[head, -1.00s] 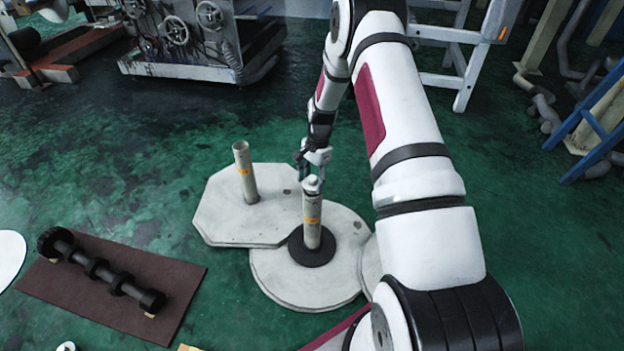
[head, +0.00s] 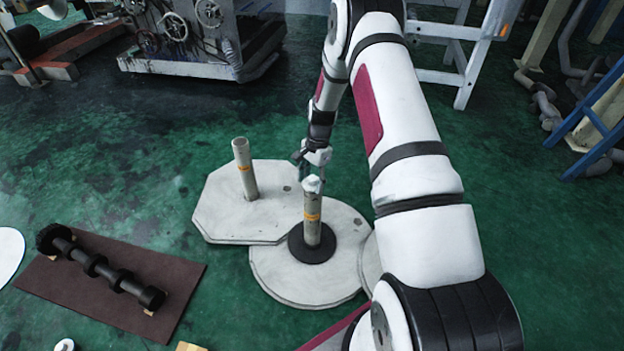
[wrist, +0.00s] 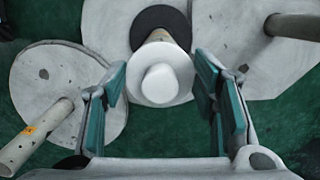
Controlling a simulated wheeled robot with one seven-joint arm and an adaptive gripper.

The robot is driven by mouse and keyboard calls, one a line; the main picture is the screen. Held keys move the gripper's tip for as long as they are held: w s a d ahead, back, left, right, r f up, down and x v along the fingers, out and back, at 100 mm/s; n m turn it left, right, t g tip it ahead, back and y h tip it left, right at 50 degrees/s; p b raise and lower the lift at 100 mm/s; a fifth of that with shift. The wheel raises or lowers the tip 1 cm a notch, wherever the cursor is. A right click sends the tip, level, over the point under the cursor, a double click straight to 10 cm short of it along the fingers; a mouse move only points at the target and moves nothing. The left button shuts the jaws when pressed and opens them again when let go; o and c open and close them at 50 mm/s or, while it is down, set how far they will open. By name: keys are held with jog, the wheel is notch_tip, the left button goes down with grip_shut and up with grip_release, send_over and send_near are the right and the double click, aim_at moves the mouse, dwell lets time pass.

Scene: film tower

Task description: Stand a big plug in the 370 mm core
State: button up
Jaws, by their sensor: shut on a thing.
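A white plug (wrist: 163,82) with a round flange and a raised knob is between the two fingers of my gripper (wrist: 162,72) in the wrist view. My gripper is shut on it. In the head view the plug (head: 313,184) is at the top end of an upright grey core (head: 312,207) with an orange label. I cannot tell whether it is seated in the core or just above it. This core stands in a black ring (head: 312,252) on a round pale plate (head: 270,275). The fingertips of my gripper (head: 312,176) show small in the head view.
A second grey core (head: 244,170) stands on an angular plate (head: 222,226) at the back left. The wrist view also shows a labelled core (wrist: 35,135) at lower left. A brown mat (head: 175,328) with a black roller bar (head: 100,268) lies at the left.

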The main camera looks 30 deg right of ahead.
jog(key=shift+f, duration=0.2)
jog(key=o, duration=1.2)
jog(key=shift+w+d+r, duration=0.1)
jog(key=shift+d+r, duration=0.2)
jog(key=shift+r, duration=1.7)
jog(key=shift+d+r, duration=0.25)
jog(key=shift+r, duration=1.7)
jog(key=shift+w+d+r, duration=0.1)
jog(key=shift+d+r, duration=0.2)
jog(key=shift+r, duration=1.7)
